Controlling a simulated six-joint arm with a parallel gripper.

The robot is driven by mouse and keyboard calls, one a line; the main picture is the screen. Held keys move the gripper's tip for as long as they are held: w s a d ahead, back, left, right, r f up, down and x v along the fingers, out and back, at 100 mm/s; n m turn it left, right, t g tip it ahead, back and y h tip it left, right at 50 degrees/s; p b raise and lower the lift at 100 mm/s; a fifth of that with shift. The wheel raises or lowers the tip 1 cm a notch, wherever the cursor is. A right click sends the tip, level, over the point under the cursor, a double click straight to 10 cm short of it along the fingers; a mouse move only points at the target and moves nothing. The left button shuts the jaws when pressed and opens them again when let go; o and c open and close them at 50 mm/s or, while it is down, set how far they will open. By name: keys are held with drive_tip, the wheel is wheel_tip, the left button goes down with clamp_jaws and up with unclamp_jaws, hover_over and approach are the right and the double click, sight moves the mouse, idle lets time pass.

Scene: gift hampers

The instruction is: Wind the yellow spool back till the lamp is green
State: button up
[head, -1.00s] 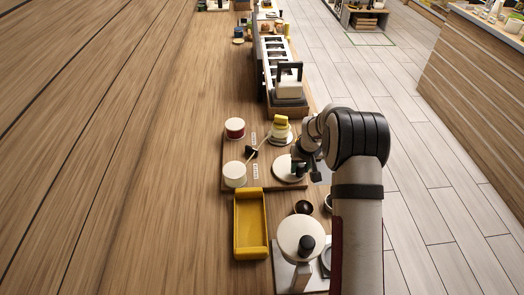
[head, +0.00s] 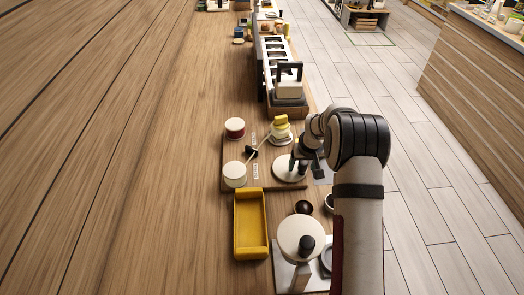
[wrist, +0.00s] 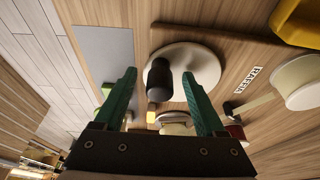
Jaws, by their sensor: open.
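The yellow-topped spool (head: 281,130) stands at the far right of the wooden board, pale in its lower part. A pale round disc (head: 283,177) lies nearer on the board; the wrist view shows it too (wrist: 203,62), with an upright black knob (wrist: 158,80) off its middle. My gripper (head: 294,163) is over this disc. In the wrist view its green fingers (wrist: 158,73) are apart, one on each side of the knob; whether they touch it I cannot tell. I cannot make out a lamp for certain.
A red spool (head: 235,128) and a cream spool (head: 234,174) stand on the board's left side, with a small black part (head: 251,152) between. A yellow tray (head: 237,226) and a white crank wheel (head: 297,235) are nearer. The table to the left is clear.

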wheel_tip(320, 180, up, 9)
idle(0.5)
drive_tip(key=v, duration=1.6)
drive_tip(key=s+a+f+m+g, duration=0.1)
drive_tip(key=s+a+f+m, duration=0.1)
drive_tip(key=s, duration=1)
drive_tip(key=s+a+f+m+g+y, duration=0.1)
drive_tip(key=s+a, duration=0.3)
drive_tip(key=s, duration=0.8)
drive_tip(key=s+a+f+m+g, duration=0.1)
drive_tip(key=s+a+f+m, duration=0.1)
drive_tip(key=s, duration=1)
drive_tip(key=shift+s+a+f+m+g+y, duration=0.2)
drive_tip(key=shift+a+f+m+g+y, duration=0.15)
drive_tip(key=shift+a+f, duration=0.45)
drive_tip(key=shift+r, duration=0.15)
